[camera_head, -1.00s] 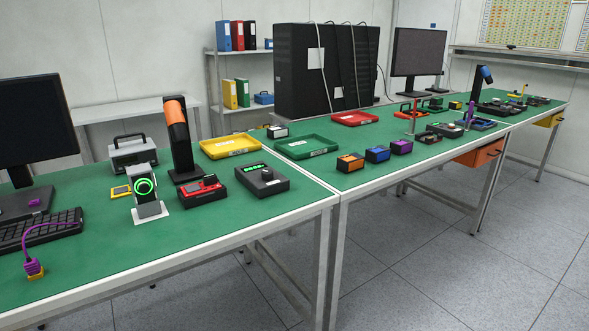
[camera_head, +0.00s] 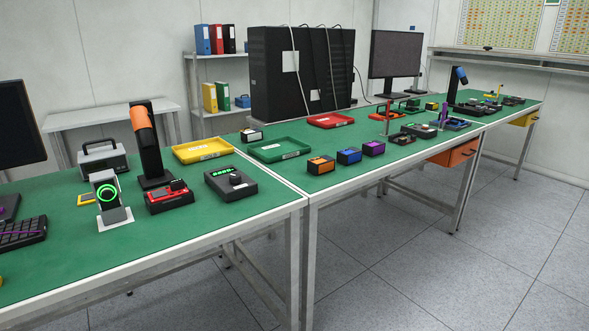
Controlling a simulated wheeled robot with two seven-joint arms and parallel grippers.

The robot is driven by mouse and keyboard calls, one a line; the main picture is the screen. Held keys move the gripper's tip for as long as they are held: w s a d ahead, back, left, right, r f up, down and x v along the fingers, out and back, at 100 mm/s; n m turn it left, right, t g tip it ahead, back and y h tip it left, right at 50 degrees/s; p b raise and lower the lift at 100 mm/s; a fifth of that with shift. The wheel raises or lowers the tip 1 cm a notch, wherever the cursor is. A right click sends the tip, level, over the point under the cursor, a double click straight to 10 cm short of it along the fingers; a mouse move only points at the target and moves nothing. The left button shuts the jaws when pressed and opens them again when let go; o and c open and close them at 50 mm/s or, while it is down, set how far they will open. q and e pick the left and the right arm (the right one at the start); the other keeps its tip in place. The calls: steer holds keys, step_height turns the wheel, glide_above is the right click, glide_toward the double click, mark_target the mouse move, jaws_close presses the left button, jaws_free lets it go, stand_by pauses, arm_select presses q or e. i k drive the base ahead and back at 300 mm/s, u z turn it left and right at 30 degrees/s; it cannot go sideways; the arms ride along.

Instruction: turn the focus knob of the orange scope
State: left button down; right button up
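The orange scope (camera_head: 141,118) stands upright on the green bench at the left, a black body with an orange upper part, tilted slightly at the top. Its focus knob is too small to make out. A similar scope with a blue top (camera_head: 461,76) stands far off on the right bench. Neither of my grippers is in view.
Close before the orange scope are a red device (camera_head: 169,197), a black box with a knob (camera_head: 230,183) and a grey unit with a green ring (camera_head: 108,196). Yellow (camera_head: 203,151) and green (camera_head: 280,149) trays lie behind. Floor right of the benches (camera_head: 420,250) is clear.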

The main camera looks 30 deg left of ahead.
mark_target(234, 179)
steer(key=z, duration=0.05)
steer(key=i, duration=1.15)
steer(key=u, duration=2)
